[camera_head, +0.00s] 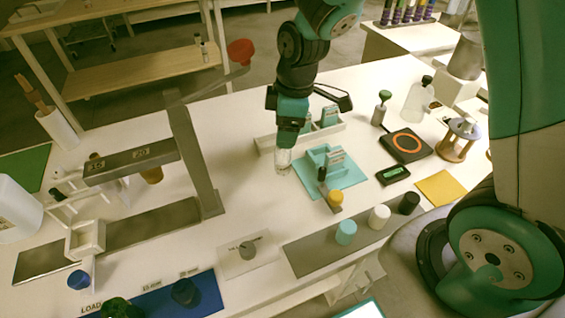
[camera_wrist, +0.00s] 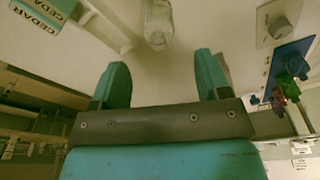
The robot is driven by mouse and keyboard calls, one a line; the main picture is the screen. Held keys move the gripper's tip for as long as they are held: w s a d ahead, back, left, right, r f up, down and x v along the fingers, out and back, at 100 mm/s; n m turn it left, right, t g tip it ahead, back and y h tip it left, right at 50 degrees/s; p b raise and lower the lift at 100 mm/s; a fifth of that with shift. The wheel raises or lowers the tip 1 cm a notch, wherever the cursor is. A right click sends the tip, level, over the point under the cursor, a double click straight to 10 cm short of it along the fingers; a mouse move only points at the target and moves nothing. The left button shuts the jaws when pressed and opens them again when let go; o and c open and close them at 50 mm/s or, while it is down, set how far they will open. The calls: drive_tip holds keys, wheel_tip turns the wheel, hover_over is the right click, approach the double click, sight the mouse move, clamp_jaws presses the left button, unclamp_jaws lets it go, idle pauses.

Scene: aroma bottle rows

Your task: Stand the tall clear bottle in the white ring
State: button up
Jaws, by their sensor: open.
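My gripper (camera_head: 287,143) is open above the white table, left of the teal tray. A clear bottle (camera_head: 283,161) shows just below it, partly overlapped by the gripper. In the wrist view, the clear bottle (camera_wrist: 158,24) lies beyond the two teal fingers (camera_wrist: 163,80), near the top edge, with a visible gap. Nothing shows between the fingers. The bottle's top is cut off in the wrist view. I cannot pick out a white ring with certainty. A white round piece (camera_head: 379,217) stands on a grey strip between teal and black ones.
A grey metal stand (camera_head: 192,165) rises to the left. A black device with orange circle (camera_head: 407,147) and a larger clear container (camera_head: 416,104) stand at right. Table between stand and tray is mostly bare.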

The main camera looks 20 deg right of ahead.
sight(282, 151)
drive_tip(key=f, duration=0.5)
drive_tip(key=a+f, duration=0.1)
drive_tip(key=f, duration=0.1)
drive_tip(key=shift+w+f, duration=0.2)
drive_tip(key=shift+f, duration=0.05)
drive_tip(key=shift+d, duration=0.1)
drive_tip(key=c, duration=1.1)
drive_tip(key=shift+r, duration=0.1)
drive_tip(key=shift+c, duration=0.2)
